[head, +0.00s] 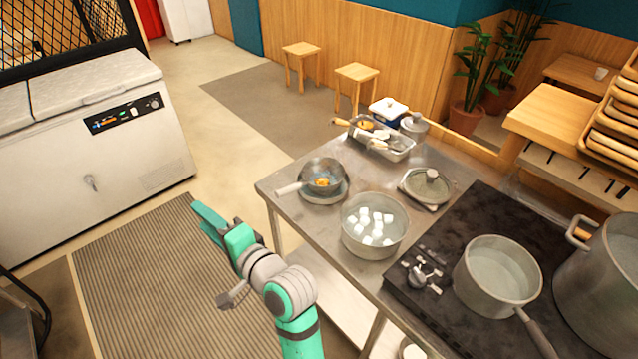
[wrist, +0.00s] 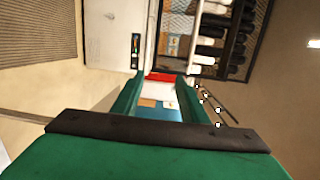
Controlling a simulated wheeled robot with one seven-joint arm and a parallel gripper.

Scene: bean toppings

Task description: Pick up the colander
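A grey, bowl-shaped vessel with a handle stands at the left end of the metal table in the head view, with orange food inside; it looks like the colander (head: 311,173), but I cannot make out holes. It rests on a round grey base. My gripper (head: 204,217) is left of the table, apart from the colander and lower left of it in the picture. In the wrist view my gripper (wrist: 157,92) has its two green fingers spread, with nothing between them. The colander does not show in the wrist view.
The metal table (head: 292,217) also holds a bowl of white cubes (head: 353,245), a lidded dish (head: 427,187) and a tray of utensils (head: 398,152). Pots (head: 490,297) stand on the dark stove at right.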

